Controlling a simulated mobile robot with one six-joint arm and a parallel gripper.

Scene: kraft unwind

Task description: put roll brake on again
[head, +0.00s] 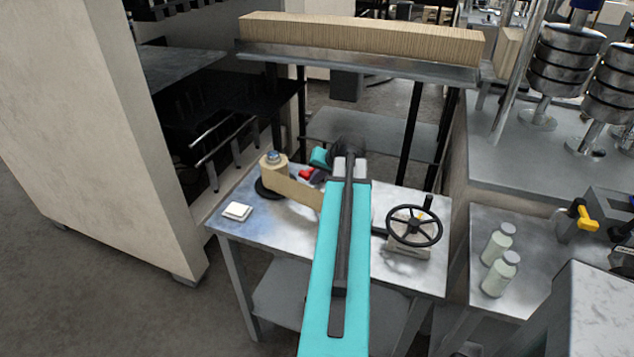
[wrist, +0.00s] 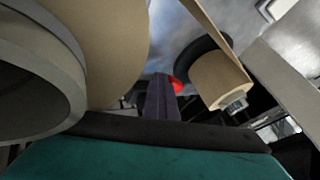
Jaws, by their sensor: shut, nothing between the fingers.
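A small red part (head: 306,174), possibly the roll brake's handle, shows left of my arm in the head view. It also shows in the wrist view (wrist: 176,84), just right of my fingertips; I cannot tell whether they touch it. My gripper (wrist: 160,78) is shut and empty, pointing between two brown paper rolls. The small roll (head: 273,168) stands on a dark round base at the table's left; the wrist view shows it at the right (wrist: 218,82). The large roll (wrist: 112,45) fills the wrist view's left and is mostly hidden by my arm in the head view.
A paper strip (head: 298,191) runs from the small roll behind my arm. A black handwheel (head: 414,226) stands right on the metal table (head: 262,232). A white switch (head: 236,211) lies at its left. Two bottles (head: 498,262) stand on the right-hand bench.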

